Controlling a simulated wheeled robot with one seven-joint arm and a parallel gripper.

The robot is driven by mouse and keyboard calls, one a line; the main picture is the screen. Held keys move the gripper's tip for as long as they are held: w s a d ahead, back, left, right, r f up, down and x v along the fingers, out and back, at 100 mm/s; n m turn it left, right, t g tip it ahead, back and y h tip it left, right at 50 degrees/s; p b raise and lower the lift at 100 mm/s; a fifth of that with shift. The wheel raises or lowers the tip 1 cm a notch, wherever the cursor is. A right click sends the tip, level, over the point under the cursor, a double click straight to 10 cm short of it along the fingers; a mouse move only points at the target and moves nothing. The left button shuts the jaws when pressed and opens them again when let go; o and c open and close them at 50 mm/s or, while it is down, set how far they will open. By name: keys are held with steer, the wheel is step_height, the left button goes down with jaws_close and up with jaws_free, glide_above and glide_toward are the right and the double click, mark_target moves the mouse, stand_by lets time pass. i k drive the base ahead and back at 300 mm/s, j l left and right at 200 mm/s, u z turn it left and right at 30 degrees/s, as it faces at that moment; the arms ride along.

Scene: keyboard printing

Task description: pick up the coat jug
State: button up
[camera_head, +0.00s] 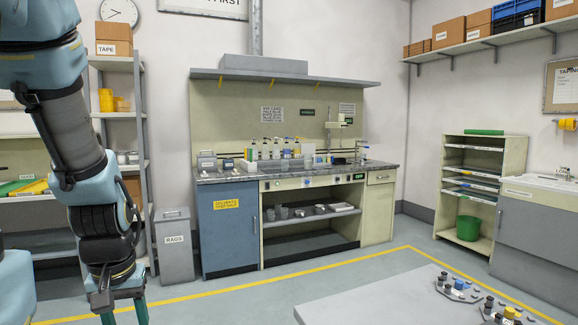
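I cannot pick out the coat jug for certain; no label reading "coat" is legible at this distance. Several small grey vessels (284,212) stand on the upper shelf under the back-wall workbench (330,178). Several bottles (265,148) stand in a row on its worktop. My gripper (124,316) hangs at the lower left, in front of the floor and far from the bench. Its two green fingers stand apart with floor showing between them. Their tips are cut off by the picture's lower edge. I see nothing held between them.
A grey rags bin (174,245) stands left of the blue solvent cabinet (229,232). A pale table (395,300) with small parts fills the lower right. A shelf rack (478,185) and sink unit (540,225) stand at right. Floor before the bench is clear.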

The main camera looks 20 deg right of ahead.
mark_target(309, 161)
steer(key=i, duration=2.25)
steer(key=i+z, duration=0.35)
steer(key=i, duration=0.25)
steer(key=i+z, duration=0.35)
steer(key=i, duration=0.2)
steer(key=i+l+z, duration=0.1)
steer(key=z, duration=0.3)
steer(key=i+z, duration=0.5)
steer(key=z, duration=0.3)
steer(key=i+j+z, duration=0.1)
steer(key=z, duration=0.35)
steer(key=i+z, duration=0.3)
steer(key=i, duration=0.2)
steer(key=i+z, duration=0.25)
steer(key=i, duration=0.25)
steer(key=i+u, duration=0.4)
steer(key=i+l+u, duration=0.55)
steer(key=i+u, duration=0.2)
steer(key=i+l+u, duration=0.15)
steer(key=u, duration=0.3)
steer(key=i+l+u, duration=0.3)
steer(key=u, duration=0.15)
steer(key=i+l+u, duration=0.15)
steer(key=l+u, duration=0.25)
steer(key=i+l+u, duration=0.1)
steer(key=l+u, duration=0.15)
steer(key=u, duration=0.2)
steer(key=l+u, duration=0.45)
steer(key=i+j, duration=0.05)
